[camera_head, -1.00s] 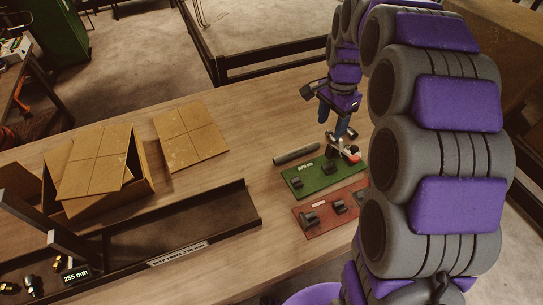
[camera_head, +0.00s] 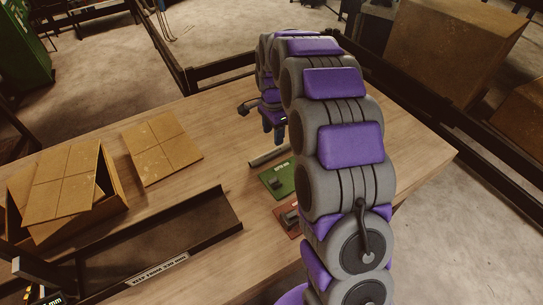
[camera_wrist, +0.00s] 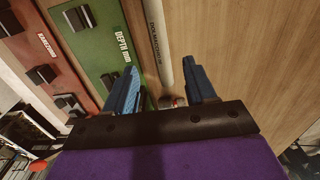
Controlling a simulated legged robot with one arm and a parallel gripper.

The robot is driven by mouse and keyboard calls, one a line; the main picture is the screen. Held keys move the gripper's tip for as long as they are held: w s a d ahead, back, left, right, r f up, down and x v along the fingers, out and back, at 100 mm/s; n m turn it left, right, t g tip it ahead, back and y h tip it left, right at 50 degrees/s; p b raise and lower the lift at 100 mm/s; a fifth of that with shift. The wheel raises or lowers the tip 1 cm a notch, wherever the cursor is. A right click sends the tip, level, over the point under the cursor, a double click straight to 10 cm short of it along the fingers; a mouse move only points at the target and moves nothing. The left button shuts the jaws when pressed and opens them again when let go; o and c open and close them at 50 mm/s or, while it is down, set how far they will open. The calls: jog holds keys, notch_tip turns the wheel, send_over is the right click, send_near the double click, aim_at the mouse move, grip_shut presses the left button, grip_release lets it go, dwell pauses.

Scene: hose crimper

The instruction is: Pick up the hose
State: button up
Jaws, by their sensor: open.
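The hose (camera_head: 269,156) is a dark grey tube lying on the wooden table, beside the far edge of the green board (camera_head: 272,186). In the wrist view the hose (camera_wrist: 159,40) runs up the picture, with small lettering along it. My gripper (camera_head: 273,132) is above the table near the hose, partly hidden by my arm. In the wrist view my gripper (camera_wrist: 160,84) is open, its two blue fingers apart. The hose lies beyond the fingertips, in line with the gap between them. Nothing is clearly held. The hose's near end is unclear in the wrist view.
A red board (camera_head: 287,217) with dark blocks lies beside the green one. A long black tray (camera_head: 226,192) stands to the left. An open cardboard box (camera_head: 98,207) and a flat cardboard piece (camera_head: 163,147) lie further left. The table's right side is bare.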

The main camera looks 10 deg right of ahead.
aim_at(272, 152)
jog(key=f, duration=0.3)
jog(key=f+b, duration=0.1)
jog(key=f, duration=0.2)
jog(key=f+b, duration=0.1)
jog(key=f, duration=0.2)
jog(key=shift+a, duration=0.25)
jog(key=shift+r, duration=0.1)
jog(key=shift+c, duration=0.4)
grip_shut()
